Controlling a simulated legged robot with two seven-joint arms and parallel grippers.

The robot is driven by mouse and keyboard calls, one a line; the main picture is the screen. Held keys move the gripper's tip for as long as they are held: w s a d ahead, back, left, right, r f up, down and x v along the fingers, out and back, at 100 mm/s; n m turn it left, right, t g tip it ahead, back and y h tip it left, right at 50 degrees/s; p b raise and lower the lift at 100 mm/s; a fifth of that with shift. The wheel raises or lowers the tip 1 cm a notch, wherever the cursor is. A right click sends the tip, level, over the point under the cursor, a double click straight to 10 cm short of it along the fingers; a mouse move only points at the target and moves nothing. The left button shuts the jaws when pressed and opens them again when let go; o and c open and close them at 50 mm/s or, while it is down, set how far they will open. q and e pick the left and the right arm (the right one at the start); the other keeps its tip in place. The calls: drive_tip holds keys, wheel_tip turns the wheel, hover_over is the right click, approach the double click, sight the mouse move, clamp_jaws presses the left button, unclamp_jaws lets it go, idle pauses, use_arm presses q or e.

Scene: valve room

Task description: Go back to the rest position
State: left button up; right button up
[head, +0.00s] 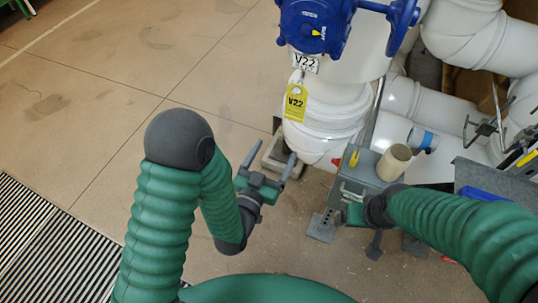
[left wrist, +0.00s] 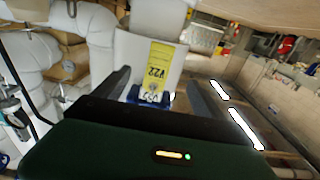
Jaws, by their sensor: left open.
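My left gripper (head: 270,160) is open and empty in the head view, its two dark fingers pointing up and apart above the floor. In the left wrist view its fingers (left wrist: 155,92) stand wide apart at either side of a yellow V22 tag in the background. My right gripper (head: 350,203) is at the right in the head view, beside a grey metal stand. Its fingers are small and partly lost against the stand, so its opening is unclear.
A blue valve (head: 316,25) on white piping stands at the top, with the yellow V22 tag (head: 296,103) hanging below it. The grey stand (head: 371,172) bears a tan cylinder (head: 394,162). Bare floor (head: 100,85) lies left; a striped grate (head: 40,250) is lower left.

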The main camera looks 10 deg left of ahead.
use_arm(q)
drive_tip(key=a+f+g+y+p, duration=0.3)
drive_tip(key=a+f+g, duration=0.1)
drive_tip(key=a+g, duration=0.35)
drive_tip(key=s+a+r+n+g+y, duration=0.25)
drive_tip(key=s+a+g, duration=0.55)
drive_tip(key=s, duration=0.4)
wheel_tip(320, 180, up, 14)
drive_tip(key=s+n+p, duration=0.1)
drive_tip(key=s+p, duration=0.1)
drive_tip(key=p, duration=1.1)
drive_tip(key=shift+s+a+f+t, duration=0.15)
drive_tip(key=shift+a+f+t, duration=0.05)
drive_tip(key=shift+a+t, duration=0.2)
use_arm(e)
drive_tip(key=w+v, duration=0.2)
drive_tip(key=v, duration=0.6)
drive_tip(key=w+r+v, duration=0.1)
drive_tip(key=w+v, duration=0.1)
drive_tip(key=v, duration=0.7)
drive_tip(key=shift+r, duration=0.15)
use_arm(q)
drive_tip(key=shift+c, duration=0.3)
use_arm(e)
drive_tip(key=shift+s, duration=0.1)
drive_tip(key=shift+c, duration=0.3)
